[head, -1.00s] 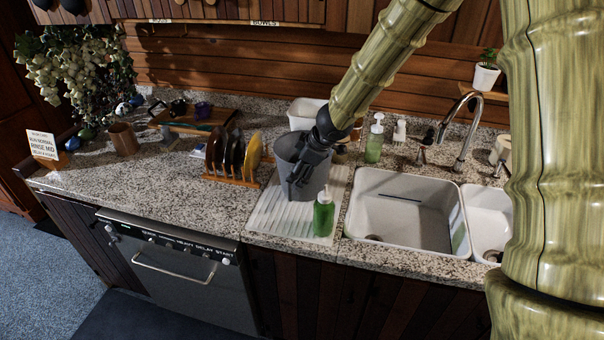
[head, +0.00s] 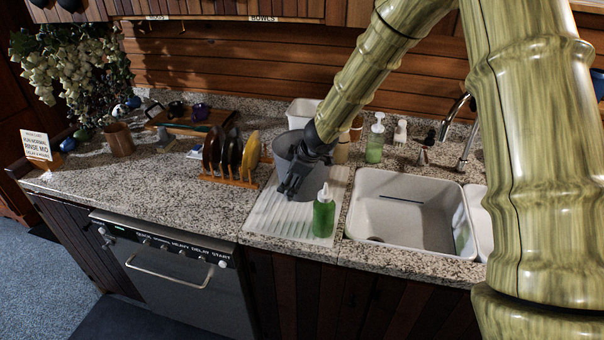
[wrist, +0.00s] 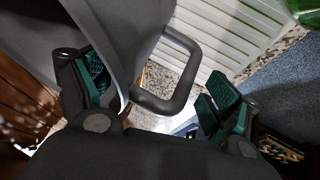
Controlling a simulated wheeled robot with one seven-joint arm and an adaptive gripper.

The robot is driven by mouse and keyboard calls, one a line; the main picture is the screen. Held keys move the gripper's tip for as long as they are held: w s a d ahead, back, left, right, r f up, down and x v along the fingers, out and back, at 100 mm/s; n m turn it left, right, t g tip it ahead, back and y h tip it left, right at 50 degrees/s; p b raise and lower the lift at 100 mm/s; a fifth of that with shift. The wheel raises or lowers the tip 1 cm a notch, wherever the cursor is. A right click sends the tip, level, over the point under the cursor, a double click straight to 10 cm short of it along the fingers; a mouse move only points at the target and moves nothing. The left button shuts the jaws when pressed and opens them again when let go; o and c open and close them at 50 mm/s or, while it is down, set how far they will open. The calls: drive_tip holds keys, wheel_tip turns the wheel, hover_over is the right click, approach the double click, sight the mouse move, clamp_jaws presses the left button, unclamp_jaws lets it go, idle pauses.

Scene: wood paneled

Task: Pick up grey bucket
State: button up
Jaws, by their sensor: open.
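The grey bucket (head: 299,165) stands upright on the white ribbed drainboard, left of the sink. My gripper (head: 290,187) is in front of its near side in the head view, hiding part of it. In the wrist view, the bucket wall (wrist: 120,35) fills the upper left, and its dark loop handle (wrist: 186,75) sticks out between the fingers. My gripper (wrist: 165,95) is open, its green-padded fingers wide apart on either side of the handle. The left finger is close to the bucket wall; I cannot tell whether it touches.
A green soap bottle (head: 324,213) stands close on the drainboard (head: 262,218). A plate rack (head: 232,180) with plates is to the left. The sink (head: 410,212) is to the right. A white container (head: 301,112) and a soap dispenser (head: 375,140) stand behind. The left counter front is clear.

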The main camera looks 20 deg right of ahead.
drive_tip(key=c, duration=1.4)
drive_tip(key=shift+r, duration=0.15)
